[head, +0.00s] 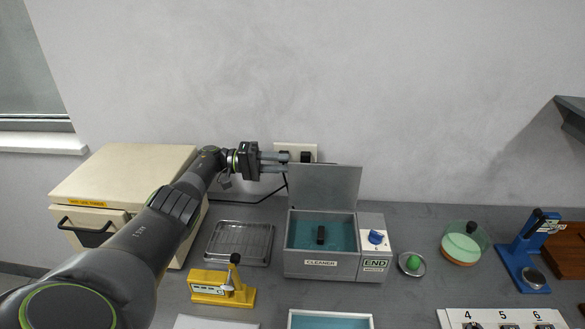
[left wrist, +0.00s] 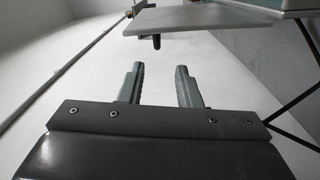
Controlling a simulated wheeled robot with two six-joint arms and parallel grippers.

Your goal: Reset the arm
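My left gripper (head: 274,162) is raised in front of the back wall in the head view, pointing right, just left of the cleaner's raised lid (head: 325,187). Its two fingers are apart with nothing between them, and the left wrist view shows the same open fingers (left wrist: 160,84). The grey cleaner (head: 303,263) stands on the table with its lid up, blue liquid inside and a small dark object (head: 320,235) in it. I cannot tell whether the gripper touches the lid. My right gripper is not in view.
A cream cabinet (head: 125,172) stands at left. A wire tray (head: 240,243) and a yellow device (head: 222,289) lie left of the cleaner. A green ball on a dish (head: 412,264), a round green-topped dish (head: 461,249) and a blue stand (head: 524,262) are at right. A wall outlet (head: 296,152) is behind the gripper.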

